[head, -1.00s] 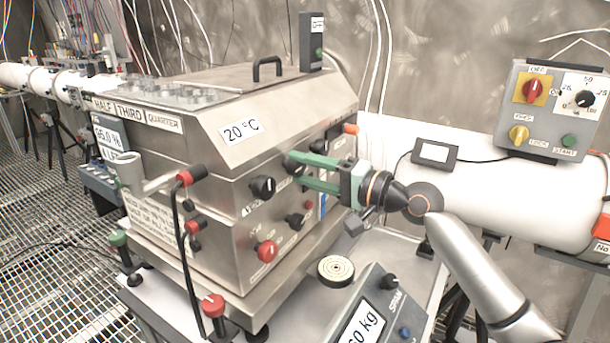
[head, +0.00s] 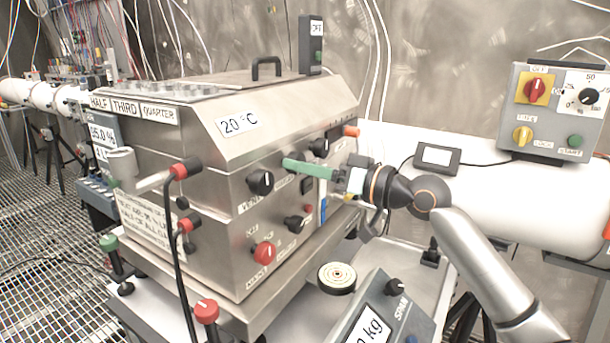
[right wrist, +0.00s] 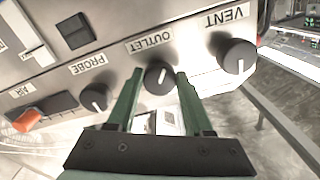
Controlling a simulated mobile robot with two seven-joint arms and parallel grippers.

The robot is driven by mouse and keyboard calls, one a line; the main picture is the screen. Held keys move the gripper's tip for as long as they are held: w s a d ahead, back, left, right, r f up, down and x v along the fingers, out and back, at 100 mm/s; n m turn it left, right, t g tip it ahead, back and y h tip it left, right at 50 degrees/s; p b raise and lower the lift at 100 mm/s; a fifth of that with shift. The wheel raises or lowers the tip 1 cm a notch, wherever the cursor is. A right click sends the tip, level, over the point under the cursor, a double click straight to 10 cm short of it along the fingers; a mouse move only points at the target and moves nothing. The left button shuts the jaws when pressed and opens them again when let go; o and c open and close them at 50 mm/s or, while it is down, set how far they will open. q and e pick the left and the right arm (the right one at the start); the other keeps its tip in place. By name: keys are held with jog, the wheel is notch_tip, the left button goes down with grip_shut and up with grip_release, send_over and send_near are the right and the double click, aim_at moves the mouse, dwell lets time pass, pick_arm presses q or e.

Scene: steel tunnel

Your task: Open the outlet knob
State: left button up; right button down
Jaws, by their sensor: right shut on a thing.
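The outlet knob (right wrist: 157,75) is a round black knob with a white pointer line, beside its OUTLET label on the steel box (head: 205,190). In the right wrist view, the two green fingers of my right gripper (right wrist: 160,77) stand on either side of it, shut on it. In the head view, my right gripper (head: 288,164) reaches the box front from the right with its fingers overlapping, and the outlet knob is hidden behind the fingertips. My left gripper is not in view.
The vent knob (head: 260,182) and probe knob (right wrist: 95,97) flank the outlet knob closely. A red knob (head: 264,253) is lower on the box. A scale (head: 378,310) stands in front. A control box (head: 548,112) stands at right on a white pipe (head: 480,175).

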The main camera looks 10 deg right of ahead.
pick_arm(q)
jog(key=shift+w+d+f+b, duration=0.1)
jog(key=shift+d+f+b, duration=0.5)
jog(key=shift+b, duration=0.15)
pick_arm(e)
jog(key=n, duration=0.4)
jog(key=shift+f, duration=0.1)
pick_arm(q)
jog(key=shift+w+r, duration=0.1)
pick_arm(e)
jog(key=shift+c, duration=1.5)
grip_release()
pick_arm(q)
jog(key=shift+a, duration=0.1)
